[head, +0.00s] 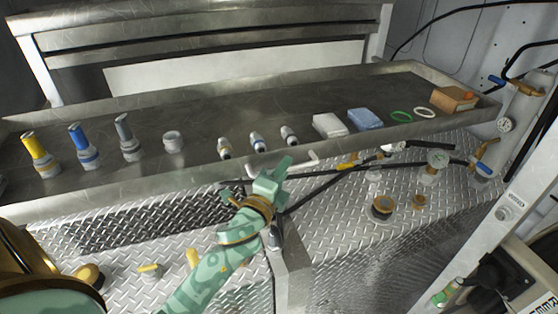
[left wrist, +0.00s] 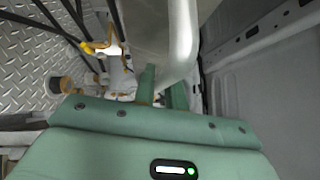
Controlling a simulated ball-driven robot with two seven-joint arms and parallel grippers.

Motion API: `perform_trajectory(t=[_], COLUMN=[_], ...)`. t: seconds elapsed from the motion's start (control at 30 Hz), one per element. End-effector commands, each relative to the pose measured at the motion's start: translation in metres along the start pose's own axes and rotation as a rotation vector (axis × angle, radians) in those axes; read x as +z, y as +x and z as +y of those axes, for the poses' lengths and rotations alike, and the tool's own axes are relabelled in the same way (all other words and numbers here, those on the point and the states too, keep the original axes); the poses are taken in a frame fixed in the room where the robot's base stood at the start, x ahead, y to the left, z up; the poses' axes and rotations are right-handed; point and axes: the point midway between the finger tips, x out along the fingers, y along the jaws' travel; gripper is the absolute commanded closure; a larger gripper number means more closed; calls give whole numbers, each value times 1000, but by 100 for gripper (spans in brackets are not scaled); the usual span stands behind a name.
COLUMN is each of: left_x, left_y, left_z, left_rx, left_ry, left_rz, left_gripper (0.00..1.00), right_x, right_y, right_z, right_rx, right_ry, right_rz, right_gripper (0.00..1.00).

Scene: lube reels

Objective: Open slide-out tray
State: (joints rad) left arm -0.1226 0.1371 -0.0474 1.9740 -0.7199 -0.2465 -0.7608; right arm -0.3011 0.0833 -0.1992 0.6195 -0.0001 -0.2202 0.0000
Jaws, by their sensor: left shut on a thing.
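The slide-out tray (head: 90,192) is a long shallow metal tray with a raised rim, spanning the head view above the diamond-plate surface. A white bar handle (head: 306,160) sticks out from its front side near the middle. In the left wrist view the handle (left wrist: 183,50) is a thick pale bent bar that runs down between the green fingers of my left gripper (left wrist: 162,92). The fingers are shut on it. My right gripper does not show in either view.
On the tray stand yellow, blue and grey-topped nozzles (head: 80,143), small fittings, a white cloth (head: 330,125), a blue cloth (head: 365,119) and a cardboard box (head: 453,98). Valves and pipes crowd the right.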

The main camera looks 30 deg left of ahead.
Motion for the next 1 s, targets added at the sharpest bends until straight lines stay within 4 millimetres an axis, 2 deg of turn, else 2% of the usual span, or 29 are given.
perform_trajectory(t=[0.2, 0.4, 0.97, 1.0], left_x=[-20, -32, -37, -37], left_y=[-20, -32, -37, -37], left_z=[-4, -8, -9, -9], left_rx=[3, 2, 2, 2], left_ry=[-3, -1, 1, 1], left_rz=[0, 0, 0, 0], left_gripper=[100, 100, 100, 85], right_x=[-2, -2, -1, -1], right_y=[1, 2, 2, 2], right_z=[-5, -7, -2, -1], right_rx=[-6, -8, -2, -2], right_ry=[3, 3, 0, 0], right_rz=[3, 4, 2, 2], right_gripper=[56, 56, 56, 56])
